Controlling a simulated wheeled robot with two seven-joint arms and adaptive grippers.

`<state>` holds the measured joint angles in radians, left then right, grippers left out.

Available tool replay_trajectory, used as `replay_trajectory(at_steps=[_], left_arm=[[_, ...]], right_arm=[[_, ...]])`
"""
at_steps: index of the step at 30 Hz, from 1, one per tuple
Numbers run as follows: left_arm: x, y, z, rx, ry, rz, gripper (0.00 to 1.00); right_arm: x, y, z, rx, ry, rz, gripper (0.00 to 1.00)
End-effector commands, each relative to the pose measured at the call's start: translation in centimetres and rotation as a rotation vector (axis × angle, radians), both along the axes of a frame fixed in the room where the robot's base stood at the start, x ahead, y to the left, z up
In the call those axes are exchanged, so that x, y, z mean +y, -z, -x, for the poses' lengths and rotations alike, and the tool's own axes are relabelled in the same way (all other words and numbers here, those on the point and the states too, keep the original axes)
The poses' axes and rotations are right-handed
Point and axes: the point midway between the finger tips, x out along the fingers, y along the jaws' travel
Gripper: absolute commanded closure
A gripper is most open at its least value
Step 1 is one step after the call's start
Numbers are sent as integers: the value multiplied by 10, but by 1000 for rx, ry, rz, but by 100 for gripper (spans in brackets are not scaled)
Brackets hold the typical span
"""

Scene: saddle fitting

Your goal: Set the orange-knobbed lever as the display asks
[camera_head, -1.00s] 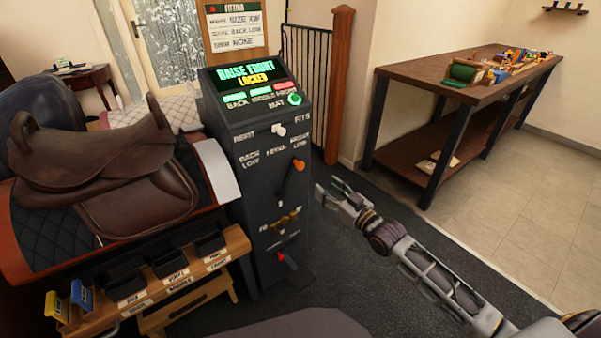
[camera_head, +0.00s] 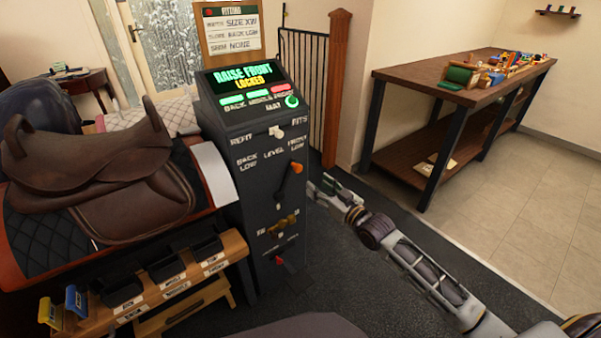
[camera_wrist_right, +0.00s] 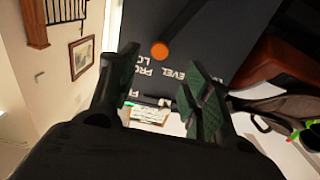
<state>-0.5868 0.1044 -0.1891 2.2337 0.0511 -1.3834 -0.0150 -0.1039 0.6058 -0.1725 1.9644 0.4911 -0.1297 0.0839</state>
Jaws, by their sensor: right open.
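The orange-knobbed lever (camera_head: 296,168) is on the front of the dark console (camera_head: 240,185). It leans to the upper right, its knob toward the FRONT LOW label; BACK LOW and LEVEL labels are to the left. The display (camera_head: 243,76) reads RAISE FRONT and LOCKED. My right gripper (camera_head: 327,189) is open and empty, just right of the lever and apart from it in the head view. In the right wrist view the orange knob (camera_wrist_right: 159,51) shows beyond and between the open green-padded fingers (camera_wrist_right: 160,88). My left gripper is not in view.
Below the lever are a brass-coloured handle (camera_head: 281,226) and a red knob (camera_head: 279,261); a pale knob (camera_head: 276,132) is above. A brown saddle (camera_head: 100,175) sits on a stand at left. A workbench (camera_head: 440,85) stands at right. Open floor lies between console and workbench.

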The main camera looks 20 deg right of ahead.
Motion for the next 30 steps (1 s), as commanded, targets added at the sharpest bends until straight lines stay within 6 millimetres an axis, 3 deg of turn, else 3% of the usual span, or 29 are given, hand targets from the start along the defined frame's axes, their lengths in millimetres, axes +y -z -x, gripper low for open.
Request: replay_trajectory(at_steps=[30], left_arm=[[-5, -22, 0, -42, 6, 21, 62]], right_arm=[[25, 1, -68, -1, 0, 0, 51]])
